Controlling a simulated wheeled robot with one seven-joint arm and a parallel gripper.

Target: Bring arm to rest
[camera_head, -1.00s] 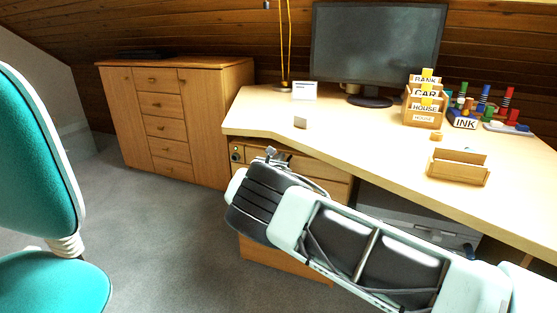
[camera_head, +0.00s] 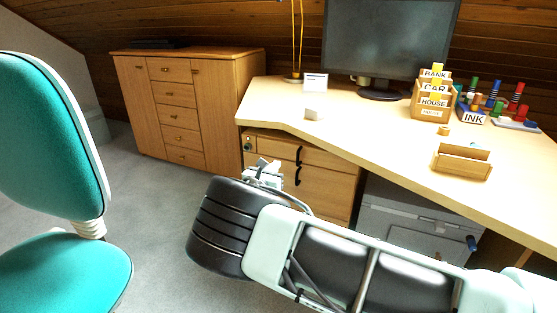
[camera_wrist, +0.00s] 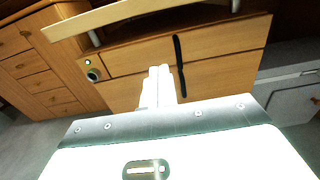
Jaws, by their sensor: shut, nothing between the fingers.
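My arm reaches in from the lower right of the head view, folded low in front of the desk (camera_head: 380,140). My gripper (camera_head: 265,172) shows small at the far side of the dark wrist, in front of the desk's drawer unit (camera_head: 325,185). In the wrist view my gripper (camera_wrist: 160,75) points at the wooden drawer fronts (camera_wrist: 215,65) with their black handles. Its fingers are together with nothing between them. The gap between fingertips and drawers cannot be told exactly.
A teal chair (camera_head: 50,150) stands at the left. A wooden cabinet (camera_head: 185,105) is behind. On the desk are a monitor (camera_head: 390,38), labelled card holders (camera_head: 433,98), an ink stand (camera_head: 473,115) and a small wooden tray (camera_head: 462,165). Grey floor (camera_head: 150,235) is free between chair and desk.

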